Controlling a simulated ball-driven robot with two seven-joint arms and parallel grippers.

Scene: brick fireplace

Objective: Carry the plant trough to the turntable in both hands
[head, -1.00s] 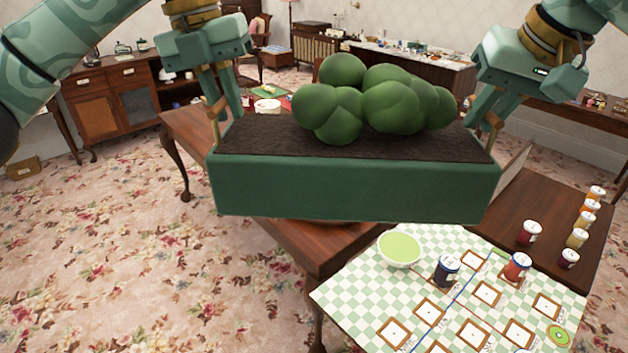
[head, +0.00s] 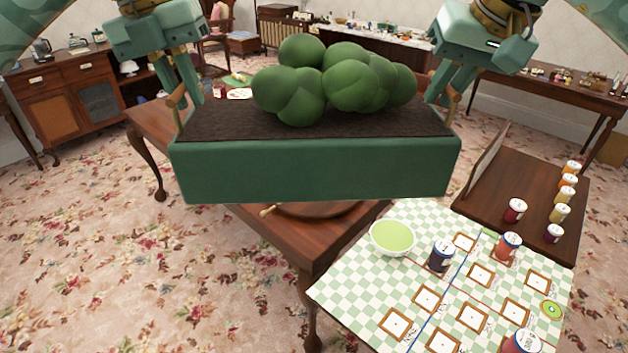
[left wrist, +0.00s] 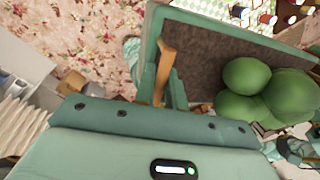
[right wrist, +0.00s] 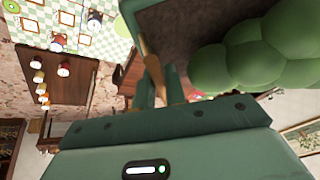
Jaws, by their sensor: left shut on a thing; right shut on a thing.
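The plant trough (head: 315,171) is a long green box with dark soil and rounded green bushes, held level in the air in the head view. My left gripper (head: 181,98) is shut on the wooden handle at its left end; the handle also shows in the left wrist view (left wrist: 165,72). My right gripper (head: 446,98) is shut on the handle at its right end, seen too in the right wrist view (right wrist: 152,70). The turntable (head: 318,209), a round brown wooden disc, lies on the table below, its far part hidden behind the trough.
A raised board (head: 487,160) and several jars stand at the right. Floral carpet lies open at the left.

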